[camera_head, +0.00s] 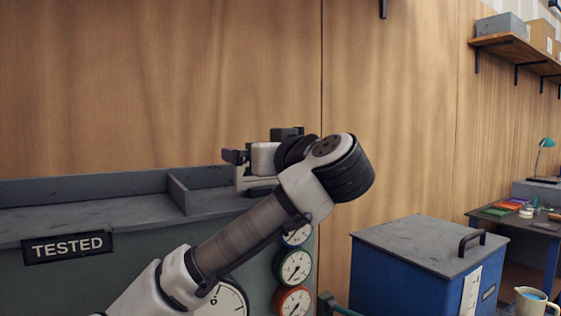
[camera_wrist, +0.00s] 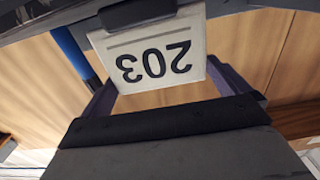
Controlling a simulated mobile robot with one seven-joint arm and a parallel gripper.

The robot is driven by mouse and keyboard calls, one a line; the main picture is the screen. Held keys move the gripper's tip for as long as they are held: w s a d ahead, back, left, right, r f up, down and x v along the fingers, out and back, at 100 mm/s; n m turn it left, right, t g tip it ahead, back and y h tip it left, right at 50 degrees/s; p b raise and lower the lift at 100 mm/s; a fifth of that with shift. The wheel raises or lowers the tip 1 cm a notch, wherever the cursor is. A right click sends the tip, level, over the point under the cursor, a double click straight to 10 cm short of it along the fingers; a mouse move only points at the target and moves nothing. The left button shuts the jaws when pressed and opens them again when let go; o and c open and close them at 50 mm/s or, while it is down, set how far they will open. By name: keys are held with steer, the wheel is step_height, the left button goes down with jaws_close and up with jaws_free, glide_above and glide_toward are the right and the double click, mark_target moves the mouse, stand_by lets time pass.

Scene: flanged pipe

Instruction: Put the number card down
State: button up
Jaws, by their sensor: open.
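The number card (camera_wrist: 155,60) is a pale plate with dark digits 203, upside down in the wrist view. A dark piece overlaps its upper edge there. My gripper (camera_head: 255,150) is open. Its dark fingers stand at either side of the card in the wrist view, and I see no firm grip on it. In the head view my gripper is above the right end of the grey cabinet top (camera_head: 105,208), close to the wall. My wrist partly covers that spot, and I cannot tell whether the card touches the surface.
The green cabinet has a TESTED sign (camera_head: 68,247) and several round gauges (camera_head: 293,266) on its front. A low divider (camera_head: 179,194) splits its top. A blue box (camera_head: 430,245) with a handled lid stands right. A jug (camera_head: 530,303) and a desk (camera_head: 525,225) are farther right.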

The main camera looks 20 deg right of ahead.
steer(key=shift+s+d+f+b, duration=0.15)
steer(key=shift+s+d+b, duration=0.05)
steer(key=shift+s, duration=0.4)
steer(key=shift+s+d+f+b, duration=0.15)
steer(key=shift+s+b, duration=0.05)
steer(key=shift+s, duration=0.4)
steer(key=s+b, duration=0.2)
steer(key=b, duration=0.1)
steer(key=shift+s+r, duration=0.1)
steer(key=shift+s, duration=0.15)
steer(key=shift+s+d+r+p, duration=0.15)
steer(key=shift+s+p, duration=0.25)
steer(key=shift+s, duration=0.4)
steer(key=shift+s+d+f+p, duration=0.1)
steer(key=shift+s+d+p, duration=0.2)
steer(key=shift+s, duration=0.45)
steer(key=shift+s+d+r+p, duration=0.15)
steer(key=shift+s+p, duration=0.3)
steer(key=shift+s, duration=0.35)
